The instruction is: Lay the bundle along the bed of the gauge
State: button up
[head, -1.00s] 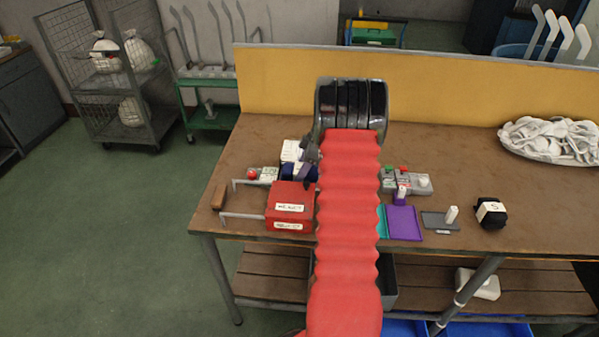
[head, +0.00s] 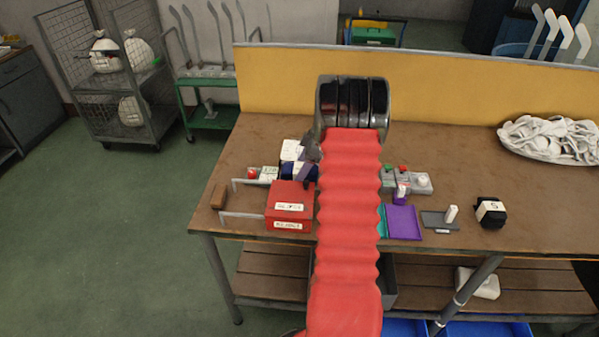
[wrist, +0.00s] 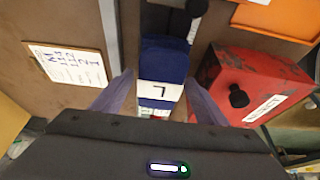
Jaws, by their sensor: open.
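A navy bundle (wrist: 163,62) with a white band marked L lies between my fingers in the wrist view. In the head view a bit of the navy bundle (head: 291,171) shows left of my red arm. My gripper (wrist: 160,82) is open, with one finger on each side of the bundle. Whether the fingers touch it is not clear. A grey strip with a black knob, perhaps part of the gauge (wrist: 166,20), shows beyond the bundle. How much of the bundle rests on it is hidden. My gripper (head: 307,165) is largely hidden behind my arm in the head view.
A red box (wrist: 255,85) with a black knob stands close to the right finger. A clipboard (wrist: 67,66) lies to the left. A black bundle marked S (head: 490,213) and purple tray (head: 403,222) are on the bench's right. A sock pile (head: 548,139) lies farther right.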

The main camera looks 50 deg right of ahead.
jog(key=v, duration=1.1)
jog(key=shift+s+r, duration=0.1)
dwell(0.4)
jog(key=a+r+m+h, duration=0.1)
jog(key=a+r, duration=0.3)
jog(key=a, duration=0.5)
jog(key=a+r+m, duration=0.1)
jog(key=a+r, duration=0.4)
jog(key=a, duration=0.4)
jog(key=a+r+m+h, duration=0.1)
jog(key=a+r, duration=0.3)
jog(key=a, duration=0.5)
jog(key=s+a+f+m+t, duration=0.1)
jog(key=s+a+m, duration=0.3)
jog(key=s+a, duration=1.3)
jog(key=shift+s+a+m+t+h, duration=0.4)
jog(key=shift+a+t, duration=0.2)
jog(key=shift+a, duration=0.5)
